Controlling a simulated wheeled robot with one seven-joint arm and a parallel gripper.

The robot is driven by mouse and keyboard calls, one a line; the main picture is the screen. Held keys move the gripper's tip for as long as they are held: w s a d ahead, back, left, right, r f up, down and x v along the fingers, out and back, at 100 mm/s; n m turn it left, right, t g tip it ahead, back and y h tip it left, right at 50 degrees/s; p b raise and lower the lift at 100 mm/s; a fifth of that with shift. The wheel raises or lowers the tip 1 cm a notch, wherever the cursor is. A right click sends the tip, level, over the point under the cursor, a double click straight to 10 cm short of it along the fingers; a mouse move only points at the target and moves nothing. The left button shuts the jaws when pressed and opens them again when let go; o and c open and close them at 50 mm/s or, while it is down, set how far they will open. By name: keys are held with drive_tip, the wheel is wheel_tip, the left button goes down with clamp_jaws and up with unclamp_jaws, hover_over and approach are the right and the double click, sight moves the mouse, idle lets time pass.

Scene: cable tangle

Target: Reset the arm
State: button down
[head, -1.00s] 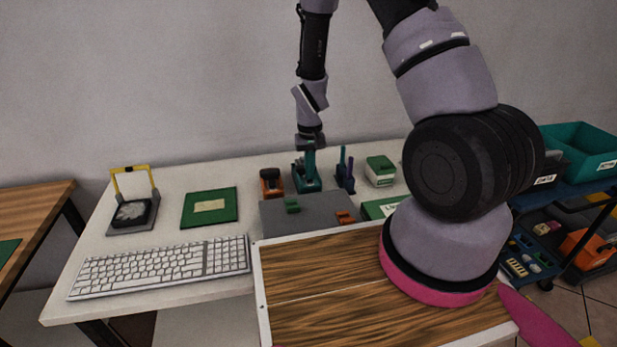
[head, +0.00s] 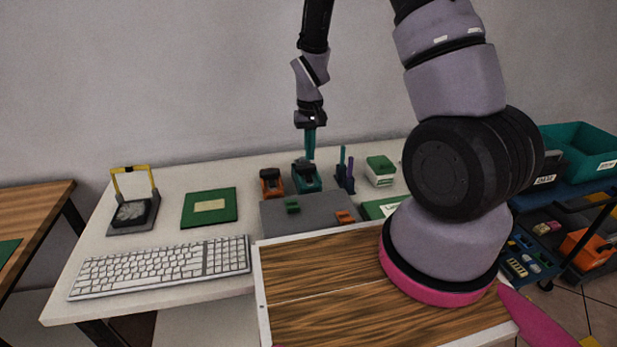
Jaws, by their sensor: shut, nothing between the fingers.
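My gripper (head: 311,122) is at the far side of the white table (head: 205,275), pointing down above a teal holder (head: 309,182). It is small in view; its jaws are shut with nothing held. A narrow upright teal piece (head: 310,145) shows between the gripper and the holder; I cannot tell whether it belongs to the fingers or to the holder. My arm comes down from the top of the picture, with a bend above the gripper. The fingertips are not clear.
An orange-and-black block (head: 271,182) stands left of the holder, and a dark stand with upright blue and purple pieces (head: 345,178) stands right. A grey mat (head: 280,222), a keyboard (head: 160,267) and a green board (head: 209,208) lie nearer.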

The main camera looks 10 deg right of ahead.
drive_tip(key=s+d+r+m+t+y, duration=0.1)
drive_tip(key=s+d+r+t, duration=0.1)
drive_tip(key=r, duration=0.9)
drive_tip(key=s+d+r+m+t, duration=0.1)
drive_tip(key=s+r, duration=0.1)
drive_tip(key=r, duration=0.9)
drive_tip(key=s+d+r+m+t+y, duration=0.1)
drive_tip(key=s+r+t, duration=0.3)
drive_tip(key=s+r, duration=1)
drive_tip(key=shift+s+d+r+m, duration=0.25)
drive_tip(key=shift+s+d+m, duration=0.35)
drive_tip(key=shift+s+d, duration=0.4)
